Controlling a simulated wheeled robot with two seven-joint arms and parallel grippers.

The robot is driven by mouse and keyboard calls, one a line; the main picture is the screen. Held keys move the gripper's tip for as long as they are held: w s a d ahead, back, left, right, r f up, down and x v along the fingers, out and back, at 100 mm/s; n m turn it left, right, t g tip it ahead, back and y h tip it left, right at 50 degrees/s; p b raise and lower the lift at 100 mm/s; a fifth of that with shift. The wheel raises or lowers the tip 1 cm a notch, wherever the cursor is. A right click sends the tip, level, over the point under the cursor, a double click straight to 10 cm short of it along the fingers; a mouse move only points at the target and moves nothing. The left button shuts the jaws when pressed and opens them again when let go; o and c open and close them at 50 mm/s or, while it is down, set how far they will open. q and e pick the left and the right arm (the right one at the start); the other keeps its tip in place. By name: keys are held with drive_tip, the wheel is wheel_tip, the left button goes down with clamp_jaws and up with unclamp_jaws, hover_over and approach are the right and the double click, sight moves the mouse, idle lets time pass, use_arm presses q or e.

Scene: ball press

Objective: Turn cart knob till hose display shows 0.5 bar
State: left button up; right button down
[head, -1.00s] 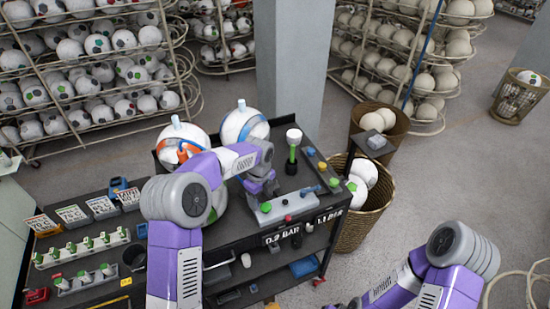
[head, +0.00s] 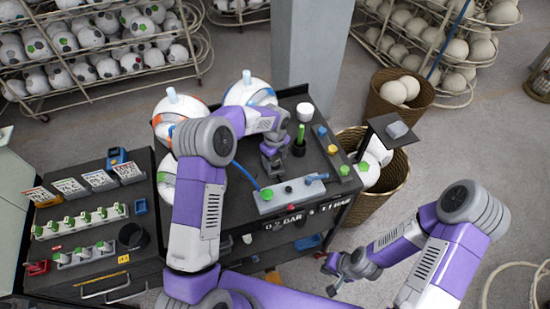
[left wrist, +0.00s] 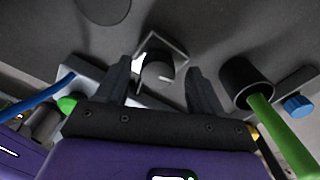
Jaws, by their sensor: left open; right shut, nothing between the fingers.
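The cart (head: 235,200) is dark, with a grey panel (head: 300,190) on its top. Two black displays are on its front edge: a left one (head: 283,223) with a blurred BAR figure, and a right one (head: 336,206) that seems to read 1.1 BAR. My left gripper (head: 275,170) is open and points down at the cart top behind the panel. In the left wrist view a dark round knob (left wrist: 157,72) with a pale mark sits between its open fingers, apparently untouched. The arm hides this knob in the head view. My right gripper (head: 332,280) is shut and empty, off the cart's front.
A green-stemmed tool (head: 300,138) stands close right of my left gripper. Balls (head: 248,92) rest at the cart's back, and a blue hose (head: 243,174) runs to the panel. A wicker basket (head: 380,203) stands at right. Floor around my right gripper is clear.

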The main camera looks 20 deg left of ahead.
use_arm(q)
drive_tip(key=shift+s+f, duration=0.1)
drive_tip(key=shift+s, duration=0.15)
drive_tip(key=shift+w+f, duration=0.1)
drive_tip(key=shift+w, duration=0.05)
drive_tip(key=shift+c, duration=1.3)
drive_tip(key=c, duration=0.8)
drive_tip(key=shift+n, duration=0.3)
